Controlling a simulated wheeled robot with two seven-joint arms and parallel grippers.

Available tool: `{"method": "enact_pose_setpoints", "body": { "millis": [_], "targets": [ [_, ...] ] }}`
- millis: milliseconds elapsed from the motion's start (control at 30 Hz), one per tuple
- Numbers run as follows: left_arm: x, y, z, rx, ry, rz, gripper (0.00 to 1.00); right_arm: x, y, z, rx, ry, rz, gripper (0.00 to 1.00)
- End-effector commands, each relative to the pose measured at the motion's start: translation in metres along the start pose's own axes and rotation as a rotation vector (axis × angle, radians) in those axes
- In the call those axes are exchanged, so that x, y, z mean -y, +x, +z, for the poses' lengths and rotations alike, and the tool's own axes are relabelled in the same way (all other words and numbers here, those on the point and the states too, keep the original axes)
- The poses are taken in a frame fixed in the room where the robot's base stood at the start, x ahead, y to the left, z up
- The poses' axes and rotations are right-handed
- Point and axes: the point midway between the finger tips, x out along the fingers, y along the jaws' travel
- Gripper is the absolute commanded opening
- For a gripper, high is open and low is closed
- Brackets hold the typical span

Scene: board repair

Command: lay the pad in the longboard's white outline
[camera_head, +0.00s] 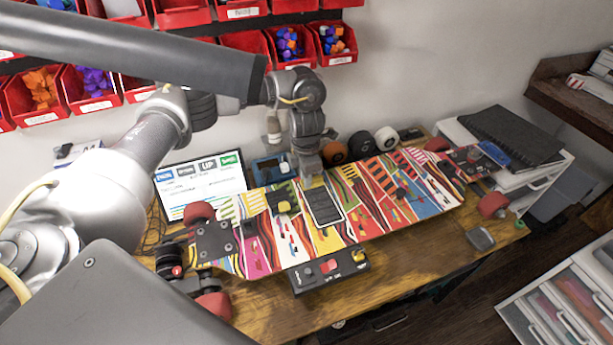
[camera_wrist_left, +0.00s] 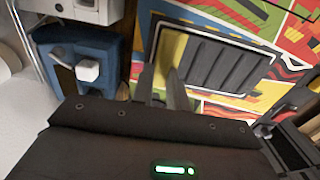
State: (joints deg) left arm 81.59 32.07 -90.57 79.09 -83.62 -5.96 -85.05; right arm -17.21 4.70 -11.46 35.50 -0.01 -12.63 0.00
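The dark ribbed pad (camera_head: 323,205) lies on the middle of the colourful longboard (camera_head: 375,205). It also shows in the left wrist view (camera_wrist_left: 222,66). There the white outline (camera_wrist_left: 215,30) runs around it, with a yellow strip of board showing between line and pad on the left. The pad looks flat and roughly aligned with the outline. My left gripper (camera_head: 311,183) is at the pad's far edge. In the left wrist view its two fingers (camera_wrist_left: 161,78) are slightly apart beside the pad's left end, with nothing seen between them. My right gripper is not in view.
A blue device (camera_head: 272,168) with a white knob stands close behind the board. A black button box (camera_head: 330,271) sits in front. A screen (camera_head: 201,182) is at the left and several wheels stand behind. Red bins line the wall above.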

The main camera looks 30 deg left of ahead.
Motion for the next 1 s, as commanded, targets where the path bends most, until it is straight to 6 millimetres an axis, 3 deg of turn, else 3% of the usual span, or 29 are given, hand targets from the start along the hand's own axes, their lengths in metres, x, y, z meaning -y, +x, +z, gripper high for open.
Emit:
{"method": "enact_pose_setpoints", "body": {
  "millis": [33, 167, 567, 1000],
  "targets": [
    [0.000, 0.000, 0.000, 0.000, 0.000, 0.000, 0.21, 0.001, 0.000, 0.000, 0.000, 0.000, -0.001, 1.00],
    [0.000, 0.000, 0.000, 0.000, 0.000, 0.000, 0.37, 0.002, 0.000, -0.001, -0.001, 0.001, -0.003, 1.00],
    [-0.001, -0.009, 0.000, 0.001, 0.000, 0.002, 0.37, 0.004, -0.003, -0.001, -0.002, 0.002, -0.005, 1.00],
    [-0.001, -0.094, 0.001, 0.003, 0.000, 0.004, 0.37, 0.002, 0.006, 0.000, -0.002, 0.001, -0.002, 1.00]
  ]
}}
